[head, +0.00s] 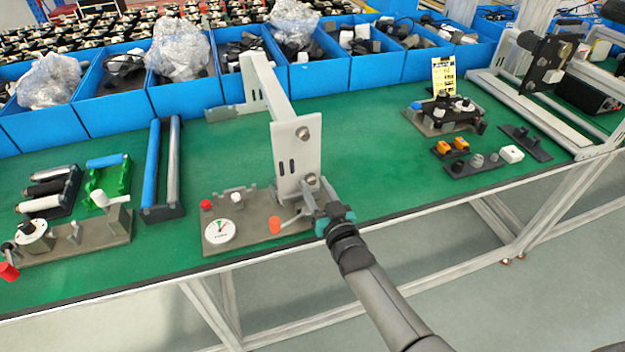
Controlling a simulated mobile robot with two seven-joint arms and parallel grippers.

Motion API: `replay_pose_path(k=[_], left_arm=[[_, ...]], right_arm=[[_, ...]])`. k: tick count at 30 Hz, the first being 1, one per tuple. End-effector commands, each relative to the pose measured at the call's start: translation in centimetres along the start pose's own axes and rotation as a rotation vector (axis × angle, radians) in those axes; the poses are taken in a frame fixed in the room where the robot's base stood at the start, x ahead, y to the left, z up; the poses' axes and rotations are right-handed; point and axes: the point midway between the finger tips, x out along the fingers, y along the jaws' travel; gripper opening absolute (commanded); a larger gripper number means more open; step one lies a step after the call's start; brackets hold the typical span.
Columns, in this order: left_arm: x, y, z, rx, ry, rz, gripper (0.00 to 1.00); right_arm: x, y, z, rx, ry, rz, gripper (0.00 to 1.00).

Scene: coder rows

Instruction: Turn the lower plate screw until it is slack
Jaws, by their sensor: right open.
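A pale upright plate (295,158) stands at the front end of a bracket in the middle of the green table. Its upper plate screw (303,133) is a round knob near the top. The lower plate screw (310,180) is a similar round knob near the bottom of the plate. My right gripper (322,206) is open, just below and to the right of the lower screw. Whether its fingers touch the screw or the parts beside it is too small to tell. My left gripper is out of view.
A grey base (255,238) with a dial (219,232), a red knob and an orange cap (274,224) lies just left of my gripper. Blue bins (185,95) line the back.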

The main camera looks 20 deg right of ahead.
Motion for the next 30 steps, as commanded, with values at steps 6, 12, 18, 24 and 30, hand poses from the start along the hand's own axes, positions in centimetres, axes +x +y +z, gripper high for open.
replay_pose_path(k=[6, 12, 18, 24, 30], left_arm=[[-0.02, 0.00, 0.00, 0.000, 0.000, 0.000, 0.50], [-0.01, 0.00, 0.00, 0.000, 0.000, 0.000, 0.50], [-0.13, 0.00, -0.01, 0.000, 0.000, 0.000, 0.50], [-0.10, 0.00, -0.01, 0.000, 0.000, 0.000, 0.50], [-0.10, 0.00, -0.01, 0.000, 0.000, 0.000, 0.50]], right_arm=[[0.01, 0.03, 0.02, 0.283, 0.000, 0.000, 0.47], [0.01, 0.01, 0.01, 0.324, 0.000, 0.000, 0.47], [0.01, -0.01, -0.02, 0.320, 0.000, 0.000, 0.47], [0.01, -0.02, 0.01, 0.319, 0.000, 0.000, 0.42], [0.01, -0.03, 0.02, 0.318, 0.000, 0.000, 0.19]])
